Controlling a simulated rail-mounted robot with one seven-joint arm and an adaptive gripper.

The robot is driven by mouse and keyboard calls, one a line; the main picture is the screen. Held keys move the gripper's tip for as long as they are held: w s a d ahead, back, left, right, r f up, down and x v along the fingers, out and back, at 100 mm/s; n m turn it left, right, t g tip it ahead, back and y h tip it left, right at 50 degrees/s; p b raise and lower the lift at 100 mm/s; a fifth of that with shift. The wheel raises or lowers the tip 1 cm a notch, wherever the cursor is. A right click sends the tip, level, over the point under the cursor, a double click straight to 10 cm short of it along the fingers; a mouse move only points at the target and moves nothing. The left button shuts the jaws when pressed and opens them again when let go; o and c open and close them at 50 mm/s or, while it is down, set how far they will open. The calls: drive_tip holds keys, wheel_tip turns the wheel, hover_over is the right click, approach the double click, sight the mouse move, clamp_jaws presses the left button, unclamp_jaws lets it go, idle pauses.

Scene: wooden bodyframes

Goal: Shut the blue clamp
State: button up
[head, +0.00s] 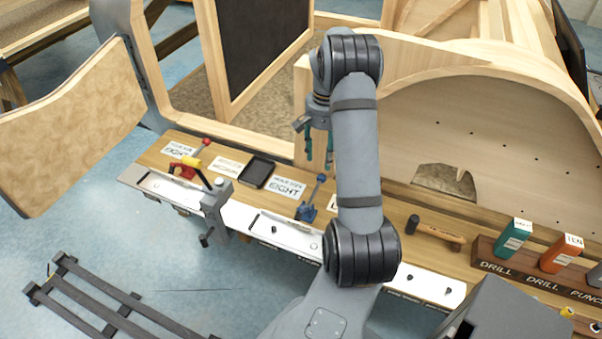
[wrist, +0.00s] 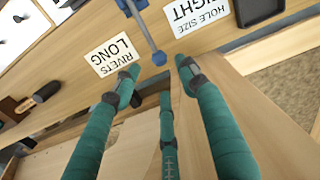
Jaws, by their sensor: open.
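The blue clamp (head: 306,211) is mounted at the front of the wooden bench, with its lever standing up, tilted slightly right, and a dark blue knob on top. In the wrist view the blue clamp (wrist: 146,32) is at the top middle, its lever pointing towards my fingers. My gripper (head: 319,160) has teal fingers pointing down, above and behind the clamp in the head view. In the wrist view my gripper (wrist: 158,72) is open and empty, with the knob just beyond and between the fingertips. I see no clear contact.
A hammer (head: 436,233) and drill boxes (head: 514,238) are to the right. A curved wooden frame (head: 480,140) rises behind the bench.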

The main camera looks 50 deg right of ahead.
sight(322, 175)
drive_tip(key=f, duration=0.8)
drive_tip(key=shift+s, duration=0.2)
drive_tip(key=shift+w+f, duration=0.1)
drive_tip(key=shift+f, duration=0.2)
drive_tip(key=shift+c, duration=0.4)
clamp_jaws()
